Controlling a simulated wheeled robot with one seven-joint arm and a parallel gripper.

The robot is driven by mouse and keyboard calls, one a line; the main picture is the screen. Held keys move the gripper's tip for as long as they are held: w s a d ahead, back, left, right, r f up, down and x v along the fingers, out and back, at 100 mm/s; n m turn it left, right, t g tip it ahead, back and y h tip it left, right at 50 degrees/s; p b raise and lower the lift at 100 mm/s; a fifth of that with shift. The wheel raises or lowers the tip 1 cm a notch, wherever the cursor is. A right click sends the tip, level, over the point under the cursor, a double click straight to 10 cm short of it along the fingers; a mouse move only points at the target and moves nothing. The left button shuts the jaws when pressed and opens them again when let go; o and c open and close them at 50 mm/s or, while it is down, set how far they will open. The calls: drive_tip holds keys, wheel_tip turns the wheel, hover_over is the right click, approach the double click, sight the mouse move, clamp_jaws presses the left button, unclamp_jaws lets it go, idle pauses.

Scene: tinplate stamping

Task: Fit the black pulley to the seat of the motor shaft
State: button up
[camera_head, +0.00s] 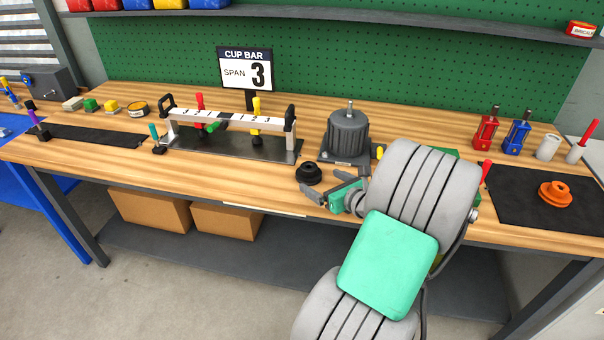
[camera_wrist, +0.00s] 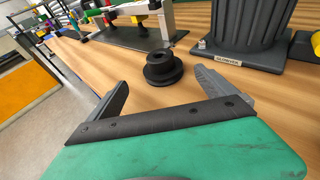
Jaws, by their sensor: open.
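The black pulley (camera_head: 308,174) lies on the wooden bench in front of the motor, hub up. In the wrist view the pulley (camera_wrist: 164,68) is just beyond the open fingers and between their lines, not touched. The grey ribbed motor (camera_head: 347,135) stands on a dark base plate behind it. Its bare pale shaft (camera_head: 350,106) points straight up. In the wrist view only the motor's lower body (camera_wrist: 250,30) shows; the shaft is out of frame. My gripper (camera_head: 325,186) is open and empty, low over the bench at the pulley's right front.
A cup bar on a dark plate (camera_head: 230,146) stands left of the pulley. A yellow item (camera_wrist: 305,45) is right of the motor. The bench front edge is close to my gripper.

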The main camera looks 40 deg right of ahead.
sight(314, 174)
drive_tip(key=x, duration=0.7)
drive_tip(key=shift+d, duration=0.3)
drive_tip(key=c, duration=2)
drive_tip(key=shift+r, duration=0.1)
drive_tip(key=shift+c, duration=0.2)
drive_tip(key=shift+r, duration=0.1)
